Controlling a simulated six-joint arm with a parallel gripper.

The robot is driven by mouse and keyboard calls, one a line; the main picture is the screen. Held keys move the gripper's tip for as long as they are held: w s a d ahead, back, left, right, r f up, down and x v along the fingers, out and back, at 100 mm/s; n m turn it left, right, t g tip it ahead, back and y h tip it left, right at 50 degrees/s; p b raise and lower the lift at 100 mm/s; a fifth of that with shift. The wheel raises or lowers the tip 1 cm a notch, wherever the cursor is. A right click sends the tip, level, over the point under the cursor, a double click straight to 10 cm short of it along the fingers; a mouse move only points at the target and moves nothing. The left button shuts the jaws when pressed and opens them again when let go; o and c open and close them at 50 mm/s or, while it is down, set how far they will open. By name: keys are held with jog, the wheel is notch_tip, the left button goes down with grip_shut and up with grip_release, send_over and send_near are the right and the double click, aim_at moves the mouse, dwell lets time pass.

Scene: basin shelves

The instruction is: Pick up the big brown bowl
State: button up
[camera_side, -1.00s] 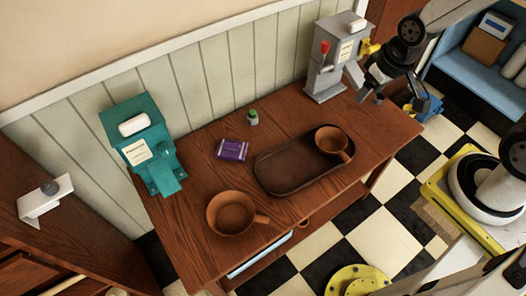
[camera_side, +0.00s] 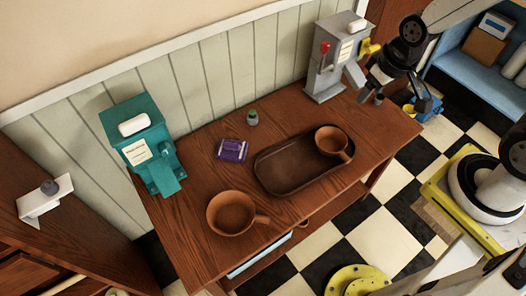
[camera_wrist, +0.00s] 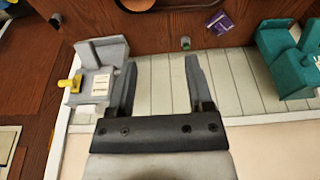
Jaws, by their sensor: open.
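The big brown bowl (camera_side: 231,213), round with a short handle on its right, stands upright on the front left part of the wooden table. A smaller brown bowl (camera_side: 331,141) with a handle sits in the dark oval tray (camera_side: 285,183) to its right. My gripper (camera_side: 370,97) is above the table's far right end, beside the grey machine, well away from the big bowl. In the wrist view my gripper (camera_wrist: 158,72) is open, with nothing between its fingers. The big bowl does not show clearly in the wrist view.
A teal machine (camera_side: 142,150) stands at the table's left back. A grey machine (camera_side: 333,60) with a red knob stands at the right back. A purple packet (camera_side: 231,150) and a small green-topped bottle (camera_side: 252,118) lie between. Bare wood surrounds the big bowl.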

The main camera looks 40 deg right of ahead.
jog(key=shift+o, duration=0.4)
jog(key=w+a+f+n+t+y, duration=0.2)
jog(key=w+a+f, duration=0.3)
jog(key=a+f, duration=0.25)
jog(key=w+a+f+n+t+y, duration=0.1)
jog(key=w+a+f+n+t, duration=0.2)
jog(key=w+a+f, duration=0.35)
jog(key=s+a+f+n+y, duration=0.1)
jog(key=s+a+f+y, duration=0.1)
jog(key=s+f, duration=0.3)
jog(key=s+a+f+n+t+y, duration=0.1)
jog(key=s+a+f+y, duration=0.1)
jog(key=f, duration=0.5)
jog(key=s+a+f+n+y, duration=0.1)
jog(key=s+a+f+y, duration=0.1)
jog(key=s+a+f, duration=0.2)
jog(key=shift+s+a+f+n+t, duration=0.15)
jog(key=shift+s+f, duration=0.2)
jog(key=shift+s, duration=0.25)
jog(key=shift+s+f+n+t, duration=0.1)
jog(key=shift+s+f, duration=0.25)
jog(key=shift+s, duration=0.25)
jog(key=shift+s+a+f+n+t, duration=0.15)
jog(key=shift+s+f, duration=0.2)
jog(key=shift+s, duration=0.25)
jog(key=shift+s+d+f+y, duration=0.15)
jog(key=shift+s+f+y, duration=0.15)
jog(key=shift+s, duration=0.35)
